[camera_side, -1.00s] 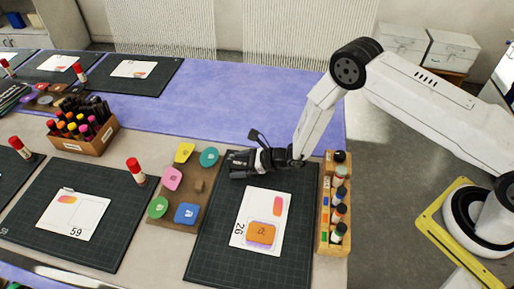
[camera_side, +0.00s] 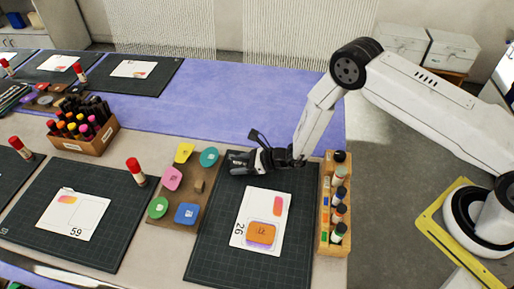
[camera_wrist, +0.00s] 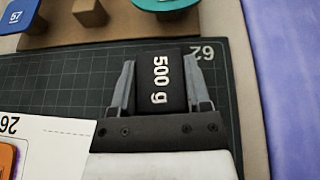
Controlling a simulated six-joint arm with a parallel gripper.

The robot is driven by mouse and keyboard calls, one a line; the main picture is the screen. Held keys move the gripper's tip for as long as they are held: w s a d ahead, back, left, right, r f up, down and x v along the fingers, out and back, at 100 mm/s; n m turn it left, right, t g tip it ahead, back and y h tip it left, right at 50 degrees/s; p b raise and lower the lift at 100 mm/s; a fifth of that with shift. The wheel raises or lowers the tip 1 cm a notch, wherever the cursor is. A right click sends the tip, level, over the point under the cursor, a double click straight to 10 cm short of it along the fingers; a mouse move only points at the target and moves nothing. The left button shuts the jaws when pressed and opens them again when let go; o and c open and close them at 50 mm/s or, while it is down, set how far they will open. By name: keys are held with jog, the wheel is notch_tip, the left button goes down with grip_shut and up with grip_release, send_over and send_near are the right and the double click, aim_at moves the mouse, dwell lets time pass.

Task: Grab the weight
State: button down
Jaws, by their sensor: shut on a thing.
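The weight (camera_wrist: 161,82) is a black block marked "500 g". In the wrist view it sits between the two grey fingers of my gripper (camera_wrist: 160,85), which are shut on it. In the side view my gripper (camera_side: 238,162) is at the far left corner of the near cutting mat (camera_side: 215,240), beside the wooden board. There the weight shows only as a dark shape at the fingertips, and I cannot tell whether it touches the mat.
A wooden board (camera_side: 199,187) with coloured pieces lies left of the mat. A card (camera_side: 248,205) with an orange piece (camera_side: 261,233) lies on the mat. A rack of bottles (camera_side: 324,240) stands at the right. The purple cloth (camera_side: 220,100) behind is clear.

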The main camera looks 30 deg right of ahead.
jog(key=shift+w+r, duration=0.1)
jog(key=shift+r, duration=0.1)
jog(key=shift+r, duration=1.05)
jog(key=s+d+r, duration=0.4)
jog(key=s+r, duration=0.6)
jog(key=s, duration=0.3)
jog(key=shift+s+d+r, duration=0.15)
jog(key=shift+s+r, duration=0.05)
jog(key=shift+r, duration=0.1)
